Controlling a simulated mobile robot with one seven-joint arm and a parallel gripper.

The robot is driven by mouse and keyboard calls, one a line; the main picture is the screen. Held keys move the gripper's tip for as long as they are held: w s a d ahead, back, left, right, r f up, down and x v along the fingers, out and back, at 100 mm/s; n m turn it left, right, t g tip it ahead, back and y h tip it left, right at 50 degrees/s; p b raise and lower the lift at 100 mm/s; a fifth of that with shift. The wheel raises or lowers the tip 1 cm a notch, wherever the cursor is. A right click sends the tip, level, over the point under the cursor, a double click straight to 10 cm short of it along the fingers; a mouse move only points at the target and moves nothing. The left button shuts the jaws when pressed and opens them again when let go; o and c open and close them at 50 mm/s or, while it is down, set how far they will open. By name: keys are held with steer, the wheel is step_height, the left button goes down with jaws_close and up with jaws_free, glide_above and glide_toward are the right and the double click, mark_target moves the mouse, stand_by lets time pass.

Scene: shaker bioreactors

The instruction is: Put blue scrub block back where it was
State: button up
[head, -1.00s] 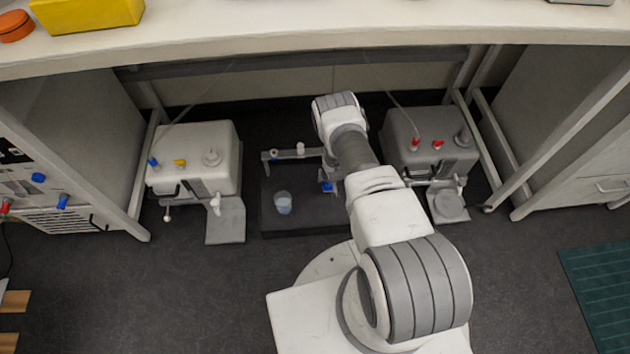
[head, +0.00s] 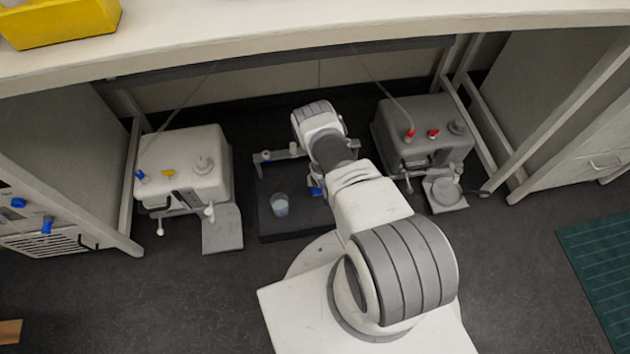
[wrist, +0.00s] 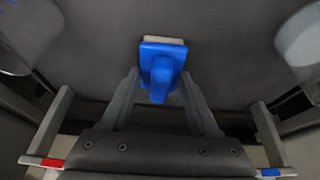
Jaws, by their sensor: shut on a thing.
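The blue scrub block (wrist: 162,62) is in the middle of the wrist view, with a pale pad along its far edge. My gripper (wrist: 160,80) has its two grey fingers on either side of the block's blue handle and is shut on it. In the head view a small bit of blue (head: 317,191) shows beside my arm, over the right part of a dark low platform (head: 290,225). My gripper's fingers are mostly hidden there by the arm. I cannot tell whether the block touches a surface.
A clear cup (head: 279,204) stands on the platform, left of the blue. A white machine (head: 183,165) stands to the left and a grey machine (head: 420,130) to the right. A bench top (head: 300,35) overhangs them.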

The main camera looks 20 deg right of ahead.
steer(key=o, duration=1.4)
steer(key=shift+f, duration=0.1)
steer(key=shift+o, duration=0.2)
